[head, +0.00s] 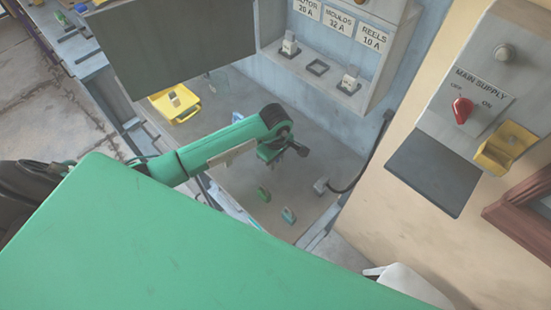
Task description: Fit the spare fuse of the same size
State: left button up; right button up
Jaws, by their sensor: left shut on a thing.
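The fuse panel (374,76) at the top has three labelled places. The MOTOR 20 A place holds a pale fuse (290,46) and the REELS 10 A place holds another (349,83). The middle place, which reads 32 A, is an empty dark frame (318,68). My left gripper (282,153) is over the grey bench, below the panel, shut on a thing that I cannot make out. Small loose pieces lie on the bench: a green one (263,195), a teal one (289,215) and a grey one (320,187). My right gripper is not in view.
A yellow tray (184,115) with a small piece in it stands on the bench at left. At right is the MAIN SUPPLY box with a red knob (462,110), a yellow holder (505,148) and a dark plate (433,172). A dark panel (180,45) hangs at upper left.

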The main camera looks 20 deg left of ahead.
pick_arm(q)
jog(key=shift+f, duration=0.3)
jog(key=shift+f, duration=0.1)
jog(key=shift+f+b, duration=0.1)
jog(key=shift+b, duration=0.25)
jog(key=o, duration=1)
jog(key=shift+o, duration=0.2)
